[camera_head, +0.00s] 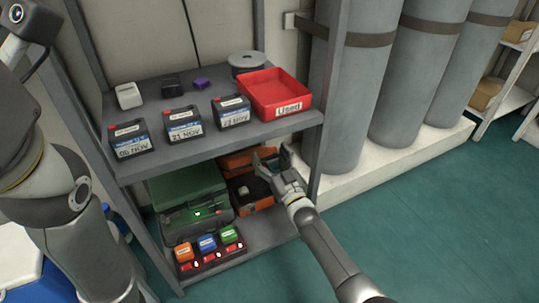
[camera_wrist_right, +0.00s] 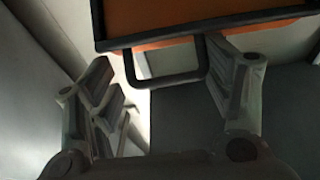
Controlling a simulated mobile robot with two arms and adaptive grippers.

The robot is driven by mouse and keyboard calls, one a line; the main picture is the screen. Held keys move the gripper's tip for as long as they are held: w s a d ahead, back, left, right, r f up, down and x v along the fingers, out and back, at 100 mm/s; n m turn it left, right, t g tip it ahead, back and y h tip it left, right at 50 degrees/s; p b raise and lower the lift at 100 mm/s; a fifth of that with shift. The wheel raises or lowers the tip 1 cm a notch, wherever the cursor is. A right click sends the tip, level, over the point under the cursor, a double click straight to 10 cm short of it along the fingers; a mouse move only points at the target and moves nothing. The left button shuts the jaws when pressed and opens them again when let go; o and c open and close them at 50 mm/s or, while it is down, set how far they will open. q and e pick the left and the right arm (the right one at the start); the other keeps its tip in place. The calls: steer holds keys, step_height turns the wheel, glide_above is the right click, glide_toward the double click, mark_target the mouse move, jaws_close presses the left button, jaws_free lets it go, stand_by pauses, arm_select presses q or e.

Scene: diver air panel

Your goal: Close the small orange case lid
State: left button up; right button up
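The small orange case (camera_head: 252,203) sits on the lower shelf, right of a larger green case. Its lid (camera_head: 238,160) stands raised, partly hidden by the shelf above and my right gripper. My right gripper (camera_head: 273,158) is at the lid's right side, with its fingers spread. In the right wrist view, the orange lid (camera_wrist_right: 195,18) has a dark rim and a dark loop handle (camera_wrist_right: 168,82). The open right gripper (camera_wrist_right: 158,68) has a finger on each side of the handle; the right finger overlaps its end, and contact is unclear. My left gripper is out of view.
The upper shelf (camera_head: 190,150) holds dated battery boxes and a red bin (camera_head: 274,93) above the case. Grey cylinders (camera_head: 345,90) stand right. The green floor (camera_head: 430,210) is clear.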

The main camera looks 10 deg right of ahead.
steer(key=shift+a+r, duration=0.15)
steer(key=shift+a, duration=0.05)
steer(key=v, duration=0.7)
steer(key=shift+s+d, duration=0.15)
steer(key=shift+s, duration=0.05)
steer(key=shift+c, duration=0.5)
